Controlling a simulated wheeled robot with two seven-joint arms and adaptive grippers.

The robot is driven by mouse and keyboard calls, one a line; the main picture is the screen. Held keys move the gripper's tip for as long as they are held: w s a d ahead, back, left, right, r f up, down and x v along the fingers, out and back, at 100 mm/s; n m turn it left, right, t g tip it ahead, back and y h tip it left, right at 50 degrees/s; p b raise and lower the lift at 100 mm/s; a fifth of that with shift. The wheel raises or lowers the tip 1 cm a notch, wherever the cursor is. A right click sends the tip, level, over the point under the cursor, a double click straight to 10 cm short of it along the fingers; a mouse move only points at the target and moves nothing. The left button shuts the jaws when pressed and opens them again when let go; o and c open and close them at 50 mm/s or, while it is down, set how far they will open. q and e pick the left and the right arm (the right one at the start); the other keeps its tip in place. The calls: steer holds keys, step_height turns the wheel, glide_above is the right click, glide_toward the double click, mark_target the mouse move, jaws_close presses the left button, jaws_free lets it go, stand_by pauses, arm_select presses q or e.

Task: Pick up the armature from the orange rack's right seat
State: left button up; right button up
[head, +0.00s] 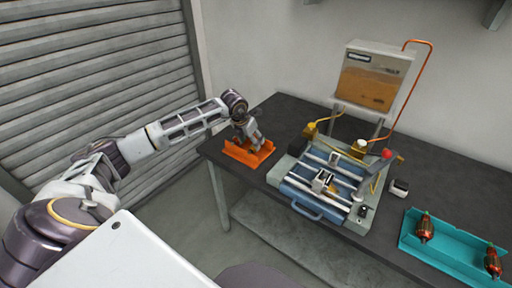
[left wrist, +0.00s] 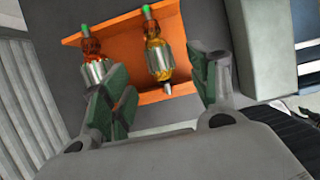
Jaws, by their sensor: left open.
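The orange rack (head: 238,154) sits at the left end of the dark table. In the left wrist view, the rack (left wrist: 124,36) holds two armatures side by side, each with a green tip. The right armature (left wrist: 157,58) has amber windings and a silver core. The left armature (left wrist: 95,68) is partly hidden by a finger. My left gripper (head: 252,143) is over the rack. In the left wrist view its jaws (left wrist: 162,82) are open, one on each side of the right armature's lower end; contact cannot be told. My right gripper is not in view.
A winding machine with a blue base (head: 307,203) and an upright panel (head: 372,80) stands right of the rack. A teal tray (head: 450,246) with two armatures lies at the right. A small dark block (head: 399,188) sits between the machine and tray.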

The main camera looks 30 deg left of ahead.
mark_target(253, 146)
arm_select(q)
steer(key=shift+x, duration=0.75)
steer(key=p+x, duration=0.1)
steer(key=x, duration=0.1)
steer(key=shift+f, duration=0.4)
steer(key=shift+w+f, duration=0.15)
steer(key=shift+f, duration=0.4)
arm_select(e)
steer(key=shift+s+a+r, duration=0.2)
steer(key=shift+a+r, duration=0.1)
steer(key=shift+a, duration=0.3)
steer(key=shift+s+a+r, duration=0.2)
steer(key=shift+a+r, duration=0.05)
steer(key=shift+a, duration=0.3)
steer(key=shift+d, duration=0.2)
